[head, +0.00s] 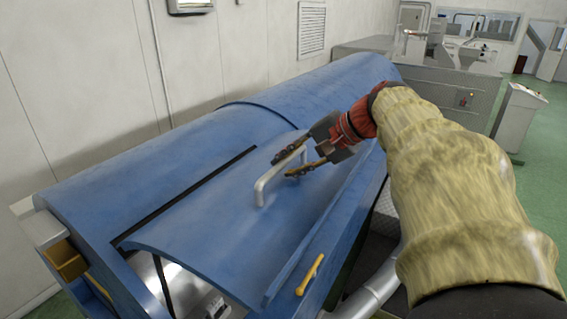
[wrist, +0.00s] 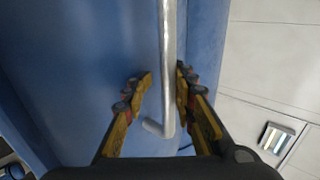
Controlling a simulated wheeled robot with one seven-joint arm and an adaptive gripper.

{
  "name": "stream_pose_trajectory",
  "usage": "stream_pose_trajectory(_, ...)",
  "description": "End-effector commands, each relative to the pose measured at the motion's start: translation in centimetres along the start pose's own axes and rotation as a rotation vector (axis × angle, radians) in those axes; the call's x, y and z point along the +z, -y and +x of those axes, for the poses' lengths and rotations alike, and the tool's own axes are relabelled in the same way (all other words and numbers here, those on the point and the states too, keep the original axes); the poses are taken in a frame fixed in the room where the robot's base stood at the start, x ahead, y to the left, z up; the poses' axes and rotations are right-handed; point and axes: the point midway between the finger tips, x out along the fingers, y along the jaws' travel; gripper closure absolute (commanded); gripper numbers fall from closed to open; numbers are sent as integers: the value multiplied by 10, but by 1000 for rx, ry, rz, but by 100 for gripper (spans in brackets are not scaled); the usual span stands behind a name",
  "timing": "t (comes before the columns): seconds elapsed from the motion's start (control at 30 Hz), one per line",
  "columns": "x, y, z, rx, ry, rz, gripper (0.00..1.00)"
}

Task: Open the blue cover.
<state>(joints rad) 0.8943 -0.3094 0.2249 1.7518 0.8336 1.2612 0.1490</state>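The blue cover (head: 210,240) is a curved panel on the long blue machine, with a dark gap along its upper and left edges. A silver bar handle (head: 264,188) stands up from the cover. My gripper (head: 283,164) is at the upper part of this handle, fingers apart. In the wrist view my gripper (wrist: 162,85) has one finger on each side of the handle (wrist: 169,60). The fingers look open, with gaps between them and the bar. The left gap is wider than the right one.
The blue machine body (head: 330,90) runs back along the white wall (head: 240,40). A yellow handle (head: 309,274) sits on its front side. A grey pipe (head: 372,296) is below my arm. A control box (head: 518,115) stands on the green floor at right.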

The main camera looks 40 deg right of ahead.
Motion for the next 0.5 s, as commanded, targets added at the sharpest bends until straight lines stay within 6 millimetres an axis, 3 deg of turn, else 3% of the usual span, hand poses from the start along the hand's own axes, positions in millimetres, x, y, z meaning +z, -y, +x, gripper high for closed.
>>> stream_pose_trajectory(0.37,0,-1,0,1,2,2,70)
stream_pose_trajectory(0.5,-1,-1,-11,0,-2,2,70)
